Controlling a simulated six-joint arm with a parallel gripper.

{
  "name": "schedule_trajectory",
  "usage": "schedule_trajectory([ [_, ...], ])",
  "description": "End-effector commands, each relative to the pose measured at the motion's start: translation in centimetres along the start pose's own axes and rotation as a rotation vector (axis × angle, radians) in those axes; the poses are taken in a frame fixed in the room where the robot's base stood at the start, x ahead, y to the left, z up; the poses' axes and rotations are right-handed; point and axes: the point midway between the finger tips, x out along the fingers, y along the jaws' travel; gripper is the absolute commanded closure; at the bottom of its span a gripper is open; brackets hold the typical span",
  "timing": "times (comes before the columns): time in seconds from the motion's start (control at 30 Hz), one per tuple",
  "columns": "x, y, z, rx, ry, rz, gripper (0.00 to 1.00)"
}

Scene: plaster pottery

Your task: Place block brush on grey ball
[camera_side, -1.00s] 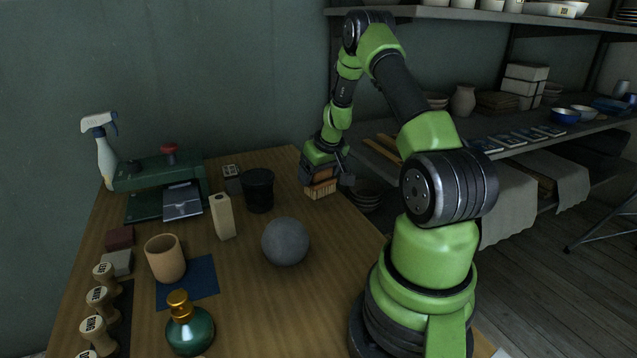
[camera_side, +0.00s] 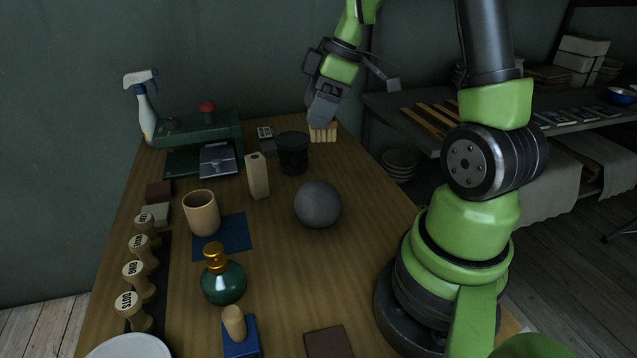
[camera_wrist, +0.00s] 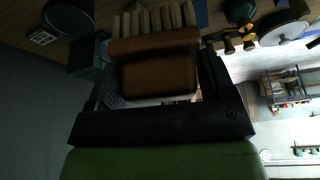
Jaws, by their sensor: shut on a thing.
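The block brush, with a brown wooden block and pale bristle tufts, shows at the back right of the table in the side view (camera_side: 323,132) and large in the wrist view (camera_wrist: 158,74). My gripper (camera_side: 324,115) is shut on its block, with dark fingers on both sides in the wrist view (camera_wrist: 158,88). The bristles point away from the gripper. In the side view the gripper hides most of the block. The grey ball (camera_side: 318,204) rests on the table, in front of the brush and apart from it.
A black cup (camera_side: 293,153) stands close to the left of the brush. A tan block (camera_side: 257,176), a tan cup (camera_side: 202,213) and a green bottle (camera_side: 222,282) stand left of the ball. The table right of the ball is clear.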

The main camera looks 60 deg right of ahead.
Motion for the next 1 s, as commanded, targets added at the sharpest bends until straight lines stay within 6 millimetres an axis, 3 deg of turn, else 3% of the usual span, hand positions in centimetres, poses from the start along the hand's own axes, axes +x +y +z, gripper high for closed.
schedule_trajectory([
  [0.1,-0.6,-2.4,-1.1,-0.149,0.000,-0.059,0.50],
  [0.23,0.5,-3.4,-0.9,-0.208,-0.001,-0.091,0.50],
  [0.4,3.4,-3.5,0.3,-0.209,-0.003,-0.094,0.50],
  [0.8,7.9,-3.3,2.2,-0.207,-0.002,-0.087,0.50],
  [1.0,8.5,-3.3,2.4,-0.210,-0.004,-0.083,0.50],
])
